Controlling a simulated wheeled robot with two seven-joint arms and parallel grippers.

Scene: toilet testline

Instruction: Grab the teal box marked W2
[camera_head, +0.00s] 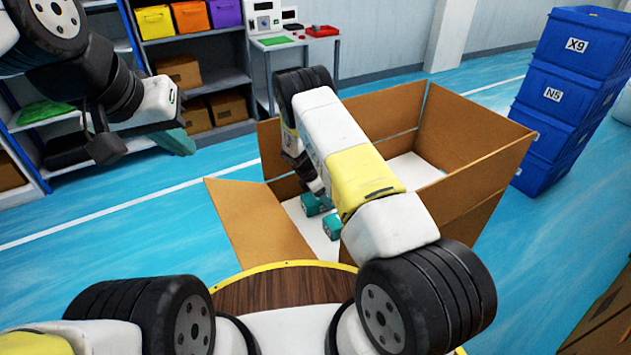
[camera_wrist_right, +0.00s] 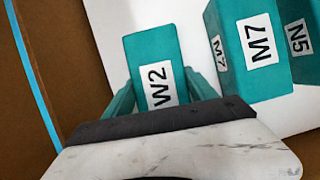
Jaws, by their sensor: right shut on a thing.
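The teal box marked W2 (camera_wrist_right: 155,65) stands out at the middle of the right wrist view, its white label facing the camera. My right gripper (camera_wrist_right: 158,100) has its teal fingers on both sides of this box and is shut on it. In the head view my right arm reaches down into the open cardboard box (camera_head: 470,150) and hides much of what is there. My left gripper (camera_head: 140,146) hangs at the upper left in the head view, apart from the cardboard box; whether it is open is unclear.
Beside W2 are a teal box marked M7 (camera_wrist_right: 245,45) and one marked N5 (camera_wrist_right: 300,40). In the head view small teal boxes (camera_head: 332,227) show beside my arm. Blue crates (camera_head: 560,95) are stacked at right. A shelf (camera_head: 215,82) with bins stands behind.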

